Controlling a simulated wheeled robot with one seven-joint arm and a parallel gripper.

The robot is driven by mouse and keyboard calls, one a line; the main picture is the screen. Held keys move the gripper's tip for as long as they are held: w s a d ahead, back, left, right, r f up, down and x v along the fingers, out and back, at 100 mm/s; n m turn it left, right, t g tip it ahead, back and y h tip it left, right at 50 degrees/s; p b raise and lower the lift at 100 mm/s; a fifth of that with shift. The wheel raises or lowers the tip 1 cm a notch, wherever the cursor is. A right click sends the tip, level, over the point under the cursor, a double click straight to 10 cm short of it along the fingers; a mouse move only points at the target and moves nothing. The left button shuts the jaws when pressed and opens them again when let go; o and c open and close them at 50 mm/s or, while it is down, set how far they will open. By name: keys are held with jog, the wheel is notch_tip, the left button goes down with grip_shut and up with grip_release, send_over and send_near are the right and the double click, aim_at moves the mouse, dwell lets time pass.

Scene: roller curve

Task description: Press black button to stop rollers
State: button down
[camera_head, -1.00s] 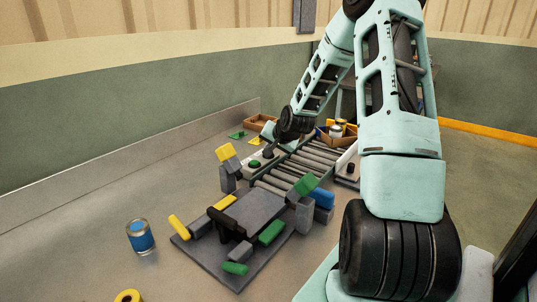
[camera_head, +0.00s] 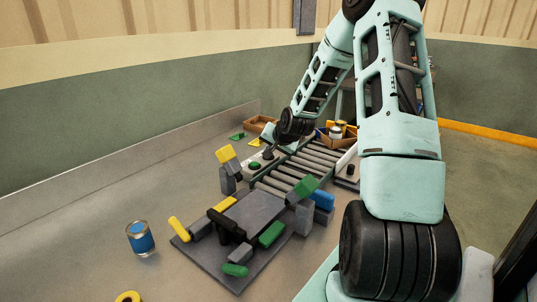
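Another small dark knob (camera_head: 351,168) sits on the panel at the right side. My gripper (camera_head: 268,146) is low over the left panel, small and partly merged with the dark parts there. Its fingers and any contact cannot be made out.
A grey slab (camera_head: 207,262) with grey, yellow, green and black blocks stands in front of the conveyor. A blue can (camera_head: 140,238) and a yellow roll (camera_head: 129,297) are at front left. A wooden tray (camera_head: 259,124) lies behind.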

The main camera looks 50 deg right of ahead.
jog(key=shift+r+p, duration=0.3)
jog(key=shift+r, duration=0.3)
notch_tip(320, 180, up, 5)
jog(key=p, duration=0.4)
jog(key=shift+r, duration=0.1)
dwell(0.7)
